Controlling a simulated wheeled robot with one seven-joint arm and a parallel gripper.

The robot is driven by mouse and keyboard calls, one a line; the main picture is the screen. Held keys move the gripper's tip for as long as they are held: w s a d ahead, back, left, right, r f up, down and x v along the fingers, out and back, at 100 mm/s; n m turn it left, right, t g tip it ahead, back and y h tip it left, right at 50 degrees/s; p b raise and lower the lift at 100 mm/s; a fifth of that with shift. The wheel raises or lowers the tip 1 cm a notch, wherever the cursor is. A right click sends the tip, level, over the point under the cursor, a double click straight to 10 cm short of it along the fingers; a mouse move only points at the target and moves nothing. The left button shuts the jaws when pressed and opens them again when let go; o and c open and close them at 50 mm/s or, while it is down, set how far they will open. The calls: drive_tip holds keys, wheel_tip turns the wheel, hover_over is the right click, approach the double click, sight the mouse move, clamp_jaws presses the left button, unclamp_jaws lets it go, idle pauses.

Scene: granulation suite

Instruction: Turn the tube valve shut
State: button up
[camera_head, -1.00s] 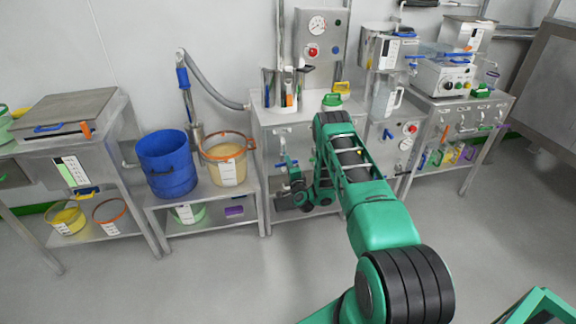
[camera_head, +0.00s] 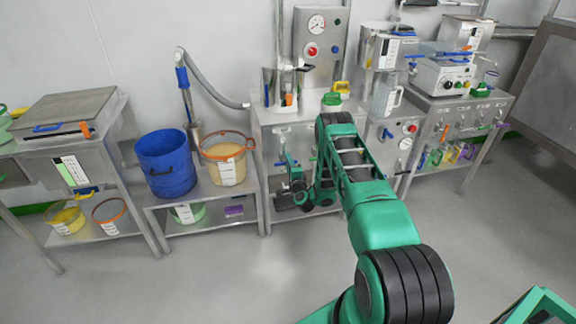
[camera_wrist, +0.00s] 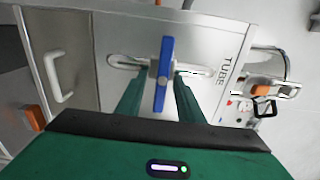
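The tube valve has a blue lever handle (camera_wrist: 163,75) in the wrist view. It stands nearly upright in the picture, across a pale metal fitting on a grey panel marked "TUBE" (camera_wrist: 223,72). My gripper (camera_wrist: 160,82) is open, with one green finger on each side of the lever. Gaps show between the lever and both fingers, and I cannot tell whether either touches it.
A white handle (camera_wrist: 58,76) sticks out left of the valve in the wrist view. Another fitting (camera_wrist: 272,88) projects on the right. A blue drum (camera_head: 166,163) and an orange-rimmed tub (camera_head: 228,158) stand left of the cabinet. The floor in front is clear.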

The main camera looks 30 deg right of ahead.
drive_tip(key=shift+a, duration=0.15)
drive_tip(key=v, duration=1)
drive_tip(key=shift+s, duration=0.25)
idle(0.4)
idle(0.4)
